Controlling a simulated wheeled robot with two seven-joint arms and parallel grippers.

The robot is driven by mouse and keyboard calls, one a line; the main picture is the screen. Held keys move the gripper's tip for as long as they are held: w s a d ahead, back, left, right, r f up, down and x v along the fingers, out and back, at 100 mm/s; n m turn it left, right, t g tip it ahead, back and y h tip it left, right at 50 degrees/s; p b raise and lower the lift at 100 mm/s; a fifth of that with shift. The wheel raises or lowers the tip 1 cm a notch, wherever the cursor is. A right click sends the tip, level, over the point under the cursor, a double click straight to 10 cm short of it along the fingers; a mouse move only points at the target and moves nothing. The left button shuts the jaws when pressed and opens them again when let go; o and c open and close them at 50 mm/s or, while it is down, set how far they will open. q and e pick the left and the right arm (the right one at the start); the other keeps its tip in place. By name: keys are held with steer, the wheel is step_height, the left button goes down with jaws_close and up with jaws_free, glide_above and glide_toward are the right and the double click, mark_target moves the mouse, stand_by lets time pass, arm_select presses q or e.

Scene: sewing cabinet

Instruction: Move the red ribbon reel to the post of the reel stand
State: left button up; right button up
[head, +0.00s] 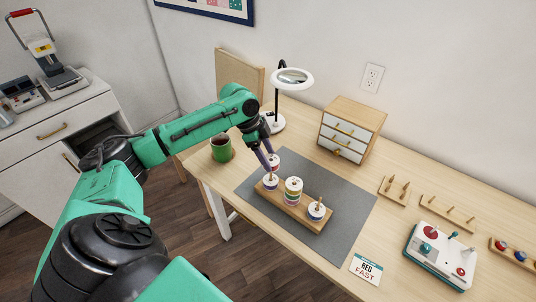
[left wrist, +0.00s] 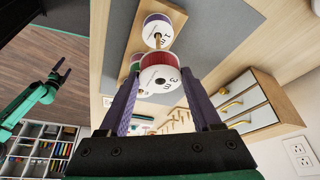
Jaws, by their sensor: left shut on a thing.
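The red ribbon reel (head: 273,161), white-faced with a red edge, is between the fingers of my left gripper (head: 269,152) in the head view. My left gripper is shut on it. In the left wrist view the reel (left wrist: 161,78) shows its white face between the two purple fingers. The wooden reel stand (head: 290,208) lies on the grey mat, with reels along it. The held reel is over the stand's left end, above a purple-edged reel (head: 270,182); I cannot tell whether they touch. My right gripper (left wrist: 62,72) shows in the left wrist view, open and empty.
Middle reels (head: 293,190) and a blue-edged reel (head: 315,211) stand on the stand. Peg racks (head: 447,214) and a card (head: 366,268) are at right. Bare mat surrounds the stand.

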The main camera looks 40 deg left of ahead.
arm_select(q)
steer(key=shift+f, duration=0.2)
steer(key=shift+f, duration=1.35)
steer(key=o, duration=1.4)
steer(key=b+v, duration=0.1)
steer(key=v, duration=1.3)
steer(key=shift+r+b, duration=0.3)
steer(key=shift+b, duration=0.05)
steer(key=shift+f, duration=0.1)
